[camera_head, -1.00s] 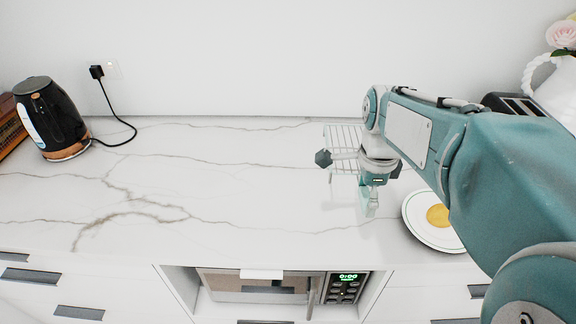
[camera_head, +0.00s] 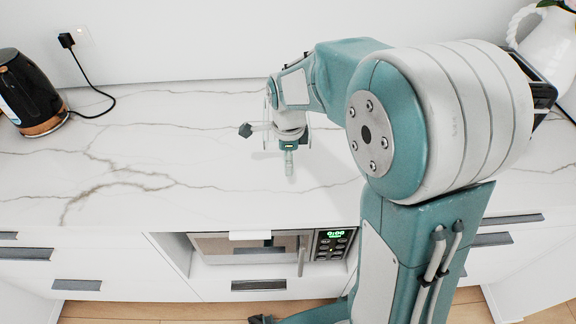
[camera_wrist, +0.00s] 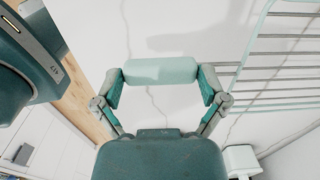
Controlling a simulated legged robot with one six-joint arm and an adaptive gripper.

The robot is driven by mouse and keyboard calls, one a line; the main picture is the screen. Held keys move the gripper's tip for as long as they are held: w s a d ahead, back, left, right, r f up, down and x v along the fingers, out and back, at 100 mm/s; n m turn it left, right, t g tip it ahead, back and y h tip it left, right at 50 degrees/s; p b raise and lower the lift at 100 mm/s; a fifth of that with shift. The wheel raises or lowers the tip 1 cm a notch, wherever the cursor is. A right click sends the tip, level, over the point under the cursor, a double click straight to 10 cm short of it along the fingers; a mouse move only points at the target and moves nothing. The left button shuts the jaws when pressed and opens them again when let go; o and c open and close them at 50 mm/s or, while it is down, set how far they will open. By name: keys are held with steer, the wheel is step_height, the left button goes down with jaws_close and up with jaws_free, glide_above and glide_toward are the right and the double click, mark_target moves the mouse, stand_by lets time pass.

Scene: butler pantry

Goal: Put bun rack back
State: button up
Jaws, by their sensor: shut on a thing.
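The bun rack is a pale wire rack with several parallel bars. It fills the right side of the wrist view (camera_wrist: 249,50), and its bars run up to the right finger. In the head view my gripper (camera_head: 289,166) points down over the middle of the marble counter (camera_head: 200,150). The rack is almost wholly hidden there behind the wrist, with only a thin wire edge (camera_head: 267,103) showing. Whether it touches the counter I cannot tell.
A black kettle (camera_head: 27,95) stands at the left, its cord running to a wall socket. A white jug (camera_head: 563,50) and part of a dark toaster (camera_head: 543,88) stand at the far right. A microwave (camera_head: 220,243) is set below the counter. The counter's left middle is clear.

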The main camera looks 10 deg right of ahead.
step_height(320, 180, down, 3)
steer(key=shift+r, duration=0.15)
steer(key=shift+a, duration=0.1)
steer(key=o, duration=1)
steer(key=shift+f, duration=0.2)
steer(key=shift+c, duration=0.2)
